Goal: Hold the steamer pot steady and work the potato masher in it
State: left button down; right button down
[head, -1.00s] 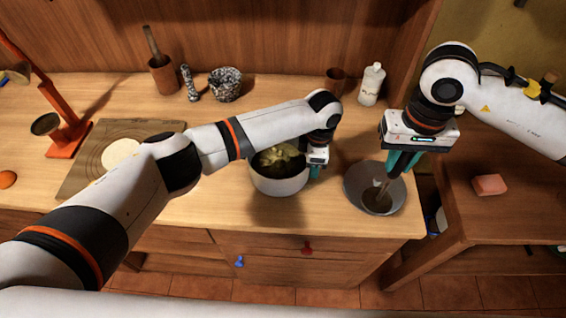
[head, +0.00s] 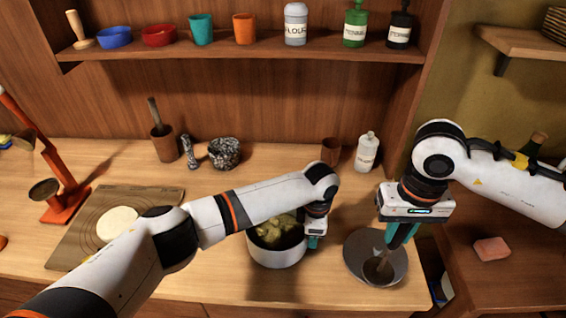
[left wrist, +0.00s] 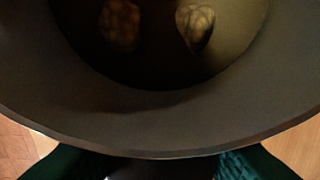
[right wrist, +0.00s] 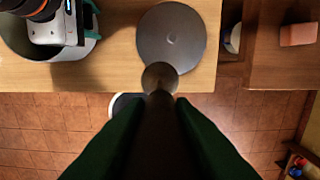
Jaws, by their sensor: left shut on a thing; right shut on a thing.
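The steamer pot (head: 277,256), pale and round, stands on the counter with yellowish lumps (head: 280,228) inside. My left gripper (head: 314,241) is shut on its right rim; in the left wrist view the pot wall (left wrist: 160,128) fills the picture and two lumps (left wrist: 195,25) show inside. My right gripper (head: 399,238) is shut on the potato masher (head: 378,269), right of the pot. In the right wrist view the masher's dark shaft (right wrist: 160,130) runs between the fingers to a round end. The masher is apart from the pot, over a round grey lid-like disc (head: 358,252).
A board (head: 85,235) with a pale round on it lies left, near an orange stand (head: 68,205). A mortar (head: 224,153), a brown cup (head: 331,151) and a white bottle (head: 367,152) stand behind. A side table with a pink block (head: 491,249) is right.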

dwell(0.4)
pick_arm(q)
jog(key=c, duration=0.8)
grip_release()
jog(key=shift+o, duration=0.2)
